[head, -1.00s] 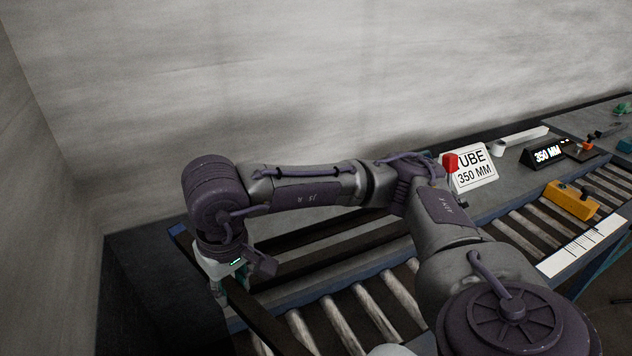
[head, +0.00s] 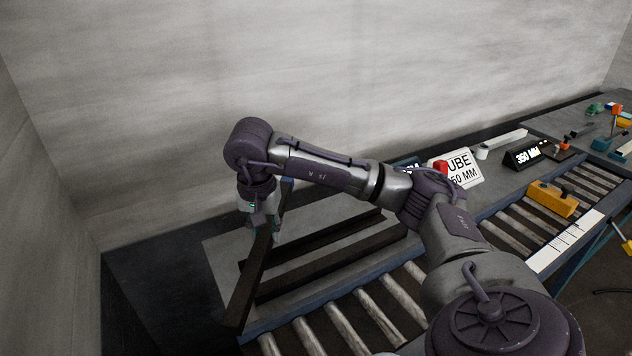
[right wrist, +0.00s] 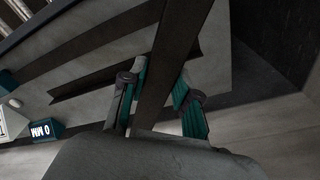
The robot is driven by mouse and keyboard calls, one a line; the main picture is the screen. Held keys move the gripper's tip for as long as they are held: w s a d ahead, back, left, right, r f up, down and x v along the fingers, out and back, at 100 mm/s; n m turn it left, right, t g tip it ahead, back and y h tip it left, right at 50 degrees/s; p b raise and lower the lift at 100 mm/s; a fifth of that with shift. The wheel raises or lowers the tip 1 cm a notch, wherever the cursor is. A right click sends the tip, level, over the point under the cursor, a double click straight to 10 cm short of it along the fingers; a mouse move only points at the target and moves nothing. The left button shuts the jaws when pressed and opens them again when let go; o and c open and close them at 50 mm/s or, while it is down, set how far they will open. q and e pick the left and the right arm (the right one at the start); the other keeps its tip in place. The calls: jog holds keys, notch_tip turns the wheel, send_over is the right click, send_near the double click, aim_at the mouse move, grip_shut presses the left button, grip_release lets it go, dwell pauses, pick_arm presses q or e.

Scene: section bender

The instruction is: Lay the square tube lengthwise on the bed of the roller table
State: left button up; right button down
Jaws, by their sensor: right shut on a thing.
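The square tube, a long dark brown bar (head: 246,290), is held by my right gripper (head: 270,232) near its far end. It slants across the left end of the bench, its near end toward the bottom left. In the right wrist view the tube (right wrist: 172,60) runs between the two teal fingers (right wrist: 158,95), which are shut on it. The roller table (head: 343,326) lies to the right of the tube, with pale rollers showing. The tube lies crosswise to the table's length. I cannot tell its exact height. My left gripper is not in view.
Two dark bars (head: 330,262) lie on the grey bench top behind the rollers. A yellow block (head: 552,199) and a white scale strip (head: 565,240) are at the right of the roller table. A tube sign (head: 460,170) and a 350 MM display (head: 527,155) stand behind.

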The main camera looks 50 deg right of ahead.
jog(key=shift+w+d+r+m, duration=0.1)
jog(key=shift+d+m, duration=0.25)
jog(key=shift+d, duration=0.15)
jog(key=shift+w+d+r+m, duration=0.1)
jog(key=shift+d+m, duration=0.25)
jog(key=shift+d, duration=0.1)
jog(key=p, duration=0.3)
send_over(228, 274)
notch_tip(228, 274, down, 7)
jog(key=shift+a, duration=0.1)
jog(key=shift+f+p, duration=0.7)
jog(key=shift+f, duration=1.55)
jog(key=c, duration=0.8)
grip_release()
jog(key=shift+c, duration=0.2)
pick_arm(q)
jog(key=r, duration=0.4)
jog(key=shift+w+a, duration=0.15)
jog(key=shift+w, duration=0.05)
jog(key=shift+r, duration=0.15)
pick_arm(e)
jog(key=shift+r, duration=0.1)
